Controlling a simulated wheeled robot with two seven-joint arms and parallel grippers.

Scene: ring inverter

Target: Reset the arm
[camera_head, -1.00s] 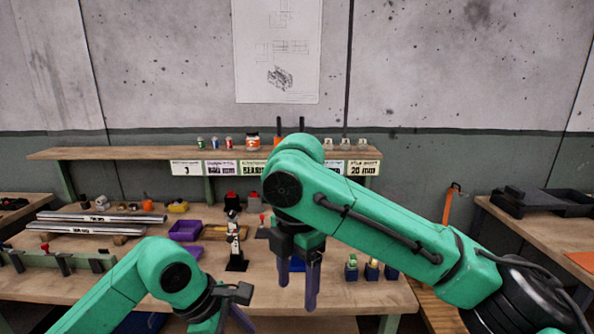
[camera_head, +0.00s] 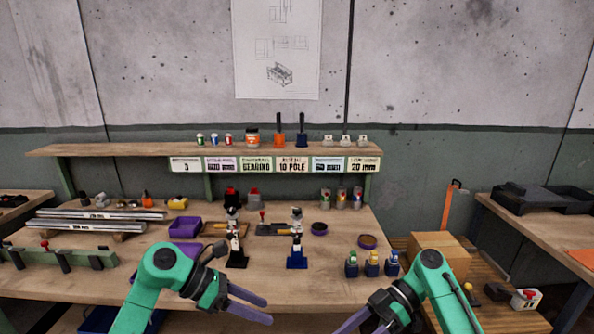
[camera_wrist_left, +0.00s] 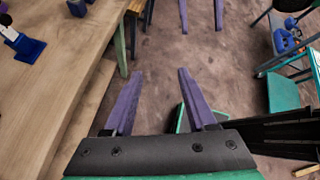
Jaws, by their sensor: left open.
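My left gripper (camera_head: 268,309) is green with purple fingers and hangs low in front of the workbench (camera_head: 200,285). In the left wrist view its two fingers (camera_wrist_left: 160,73) stand apart with only floor between them. My right gripper (camera_head: 358,328) is at the bottom of the head view, partly cut off by the frame edge. Two purple fingers at the top of the left wrist view (camera_wrist_left: 202,28) look like its own and are apart. Both grippers are empty and touch nothing visible.
Two small stands, one black (camera_head: 237,252) and one blue (camera_head: 297,252), are upright on the bench. Purple trays (camera_head: 185,228) lie behind, left. Several small coloured holders (camera_head: 372,264) sit at the right front. A cardboard box (camera_head: 438,252) stands beside the bench. A shelf (camera_head: 110,151) runs behind.

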